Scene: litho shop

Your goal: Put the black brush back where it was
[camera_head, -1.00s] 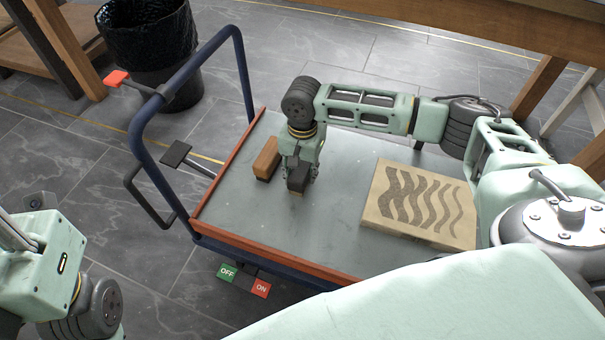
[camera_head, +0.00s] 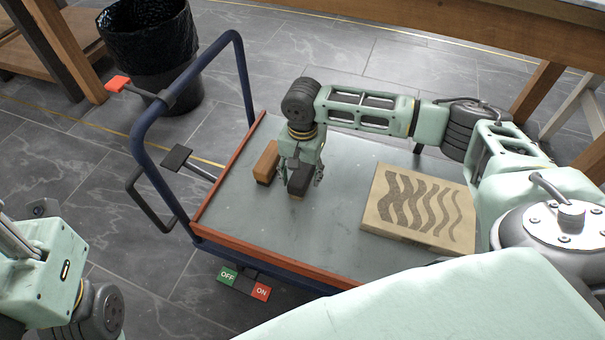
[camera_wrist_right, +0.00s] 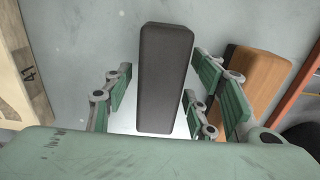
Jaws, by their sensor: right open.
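The black brush (camera_head: 298,182) rests on the cart's grey deck, just right of a wooden-brown brush (camera_head: 266,162). My right gripper (camera_head: 301,178) is over the black brush, its fingers open on either side of it. In the right wrist view the black brush (camera_wrist_right: 165,75) lies between the spread green finger pads (camera_wrist_right: 160,95), with a gap on the left and the right pads close to it. The brown brush (camera_wrist_right: 256,80) is beyond the right fingers.
A block with wavy dark stripes (camera_head: 420,207) lies on the cart's right side. The cart (camera_head: 290,240) has a red raised edge and a blue handle (camera_head: 150,140). A black bin (camera_head: 150,50) stands behind. The deck's front middle is clear.

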